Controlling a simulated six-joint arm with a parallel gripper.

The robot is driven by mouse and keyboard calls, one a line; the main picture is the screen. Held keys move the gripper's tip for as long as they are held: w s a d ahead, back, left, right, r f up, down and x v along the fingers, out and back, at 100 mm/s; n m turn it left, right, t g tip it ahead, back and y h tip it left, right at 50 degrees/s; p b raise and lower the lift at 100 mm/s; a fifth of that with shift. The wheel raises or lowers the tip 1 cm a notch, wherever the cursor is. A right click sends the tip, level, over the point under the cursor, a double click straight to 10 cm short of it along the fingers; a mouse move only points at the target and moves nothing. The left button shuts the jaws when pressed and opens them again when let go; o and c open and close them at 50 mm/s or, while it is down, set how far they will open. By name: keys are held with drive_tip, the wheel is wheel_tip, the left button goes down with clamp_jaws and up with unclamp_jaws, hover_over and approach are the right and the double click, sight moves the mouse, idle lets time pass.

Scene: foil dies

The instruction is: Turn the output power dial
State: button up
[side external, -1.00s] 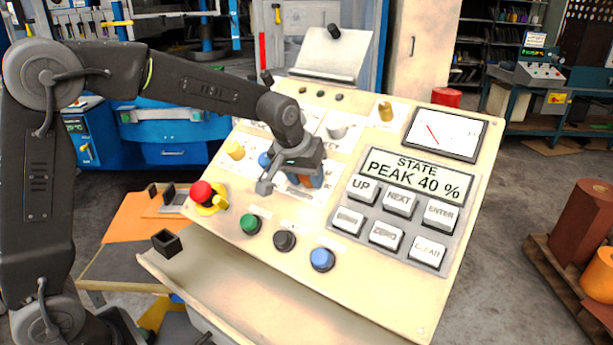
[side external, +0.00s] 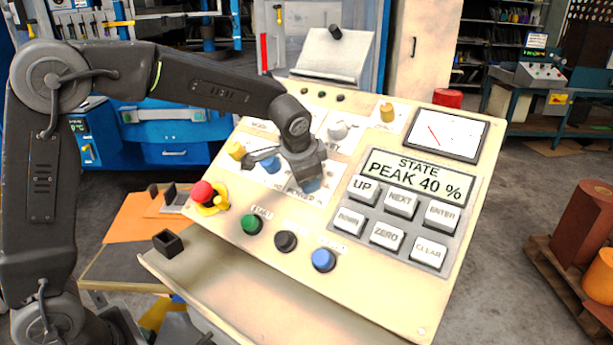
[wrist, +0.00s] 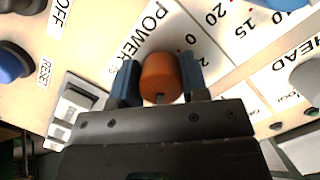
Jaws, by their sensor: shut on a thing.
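The output power dial is an orange round knob (wrist: 160,78) on the sloped panel. In the wrist view it sits between my gripper's (wrist: 158,84) two blue fingertips, one on each side, with "POWER" and scale numbers printed beside it. My gripper is shut on this knob. In the side view my gripper (side external: 309,183) is down at the panel, left of the display, and hides the knob. The display (side external: 417,178) reads "STATE PEAK 40 %".
Blue (side external: 270,164), yellow (side external: 236,150) and grey (side external: 338,131) knobs are close around my gripper. A red emergency button (side external: 202,191) and green (side external: 252,224), black (side external: 285,241) and blue (side external: 323,259) buttons line the lower panel. Keys such as UP (side external: 363,189) lie right.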

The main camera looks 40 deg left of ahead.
drive_tip(key=m+t+y, duration=0.1)
drive_tip(key=m, duration=0.5)
drive_tip(key=shift+w+r+m, duration=0.1)
drive_tip(key=shift+r+m, duration=0.05)
drive_tip(key=shift+m, duration=0.25)
idle(0.4)
drive_tip(key=o, duration=0.9)
drive_tip(key=shift+o, duration=0.2)
drive_tip(key=shift+a, duration=0.1)
drive_tip(key=v, duration=1.3)
drive_tip(key=shift+s+r, duration=0.25)
drive_tip(key=shift+r, duration=0.05)
drive_tip(key=s+f+n+h, duration=0.1)
drive_tip(key=s+f+n, duration=0.1)
drive_tip(key=s+n, duration=0.2)
drive_tip(key=s+a+f+n+h, duration=0.1)
drive_tip(key=s+f+n, duration=0.2)
drive_tip(key=s, duration=0.7)
drive_tip(key=s+a+f+n+h, duration=0.1)
drive_tip(key=s+f+n, duration=0.1)
drive_tip(key=s+n, duration=0.3)
drive_tip(key=shift+s+a+f, duration=0.15)
drive_tip(key=shift+s+f, duration=0.25)
drive_tip(key=shift+s, duration=0.7)
